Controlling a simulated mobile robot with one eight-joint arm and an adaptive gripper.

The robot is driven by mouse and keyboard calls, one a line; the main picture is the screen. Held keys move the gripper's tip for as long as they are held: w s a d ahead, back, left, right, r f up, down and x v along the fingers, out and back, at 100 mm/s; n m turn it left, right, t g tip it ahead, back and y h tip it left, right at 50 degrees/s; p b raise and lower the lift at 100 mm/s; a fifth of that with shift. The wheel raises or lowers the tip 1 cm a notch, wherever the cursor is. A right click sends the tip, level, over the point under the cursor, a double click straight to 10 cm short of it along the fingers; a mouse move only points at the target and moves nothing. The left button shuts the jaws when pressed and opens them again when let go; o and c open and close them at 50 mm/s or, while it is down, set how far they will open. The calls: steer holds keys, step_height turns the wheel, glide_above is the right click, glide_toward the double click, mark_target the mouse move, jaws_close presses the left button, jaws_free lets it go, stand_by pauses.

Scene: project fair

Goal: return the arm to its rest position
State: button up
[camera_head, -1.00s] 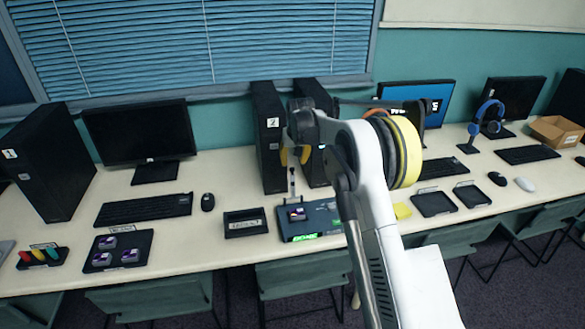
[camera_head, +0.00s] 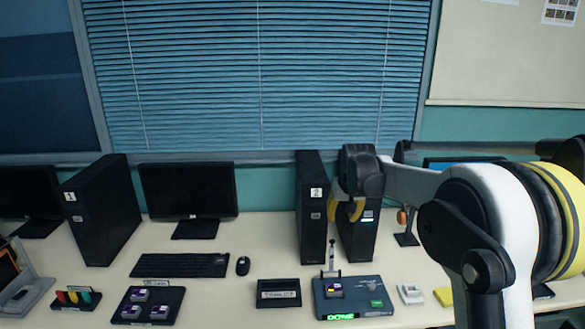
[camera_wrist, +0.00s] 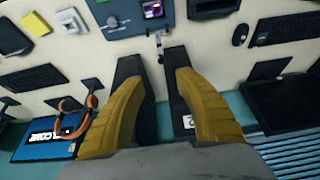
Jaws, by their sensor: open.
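My arm (camera_head: 415,183) reaches in from the right in the head view, white with black joints and a yellow band. My gripper (camera_head: 345,210) hangs at its end, yellow fingers pointing down in front of the black computer towers. In the wrist view my gripper (camera_wrist: 163,80) has its two yellow fingers spread apart with nothing between them. It is above the table, apart from the things on it.
A dark device (camera_head: 352,296) with a green lit label and upright lever stands below my gripper. Tower 2 (camera_head: 312,215) is beside it. A black tray (camera_head: 279,293), a tray of purple-topped blocks (camera_head: 148,305) and a monitor (camera_head: 188,195) are left. Blinds are behind.

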steer(key=s+r+t, duration=0.1)
steer(key=s+r, duration=0.3)
steer(key=s, duration=0.7)
steer(key=s+r, duration=0.4)
steer(key=s, duration=0.7)
steer(key=s+f, duration=0.4)
steer(key=s, duration=0.5)
steer(key=s+f+t+b, duration=0.1)
steer(key=s+f, duration=0.3)
steer(key=s, duration=0.6)
steer(key=shift+s+b, duration=0.2)
steer(key=shift+b, duration=0.1)
